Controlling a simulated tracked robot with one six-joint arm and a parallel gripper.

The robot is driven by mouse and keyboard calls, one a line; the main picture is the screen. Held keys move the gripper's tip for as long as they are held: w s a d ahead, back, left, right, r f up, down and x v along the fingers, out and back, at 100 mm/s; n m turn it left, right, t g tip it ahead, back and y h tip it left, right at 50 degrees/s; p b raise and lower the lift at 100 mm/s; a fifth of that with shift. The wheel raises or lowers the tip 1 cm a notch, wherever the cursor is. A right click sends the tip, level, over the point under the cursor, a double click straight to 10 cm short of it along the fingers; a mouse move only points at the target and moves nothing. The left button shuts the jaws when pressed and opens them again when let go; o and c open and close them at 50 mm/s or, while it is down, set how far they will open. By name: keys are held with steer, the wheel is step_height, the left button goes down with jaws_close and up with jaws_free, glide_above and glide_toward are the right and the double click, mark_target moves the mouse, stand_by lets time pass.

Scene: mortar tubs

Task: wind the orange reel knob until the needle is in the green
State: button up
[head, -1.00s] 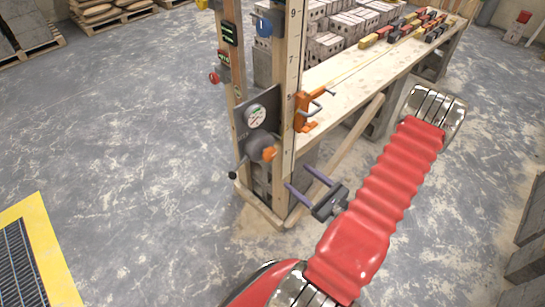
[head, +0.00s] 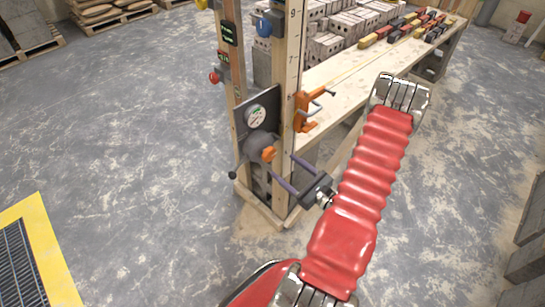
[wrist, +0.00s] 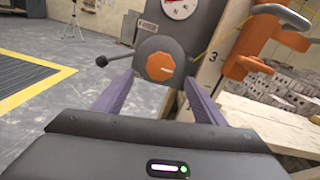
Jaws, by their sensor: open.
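The orange reel knob (head: 268,154) sits on a dark round reel housing (head: 257,147) on the wooden post frame. In the wrist view the knob (wrist: 160,66) faces me, with a pale mark on its right side. The white dial gauge (head: 257,115) is on a grey plate above it; the wrist view shows only its lower part (wrist: 179,8). The needle's place against the green cannot be made out. My gripper (head: 279,169) is open, with its two purple fingers pointing at the knob from either side. The knob appears between the fingertips; contact cannot be told.
An orange clamp (head: 308,110) grips the wooden post just right of the knob. A black-balled lever (head: 233,174) sticks out left of the reel. The bench (head: 340,75) stands behind, with blocks. Open floor lies to the left.

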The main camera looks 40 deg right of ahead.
mark_target(272, 156)
steer(key=shift+w+a, duration=0.15)
steer(key=shift+w, duration=3.75)
steer(key=shift+c, duration=0.2)
steer(key=c, duration=1)
steer(key=shift+m, duration=0.4)
steer(key=m, duration=1)
steer(key=shift+m, duration=0.3)
steer(key=m, duration=0.5)
steer(key=shift+m, duration=0.3)
steer(key=m, duration=0.5)
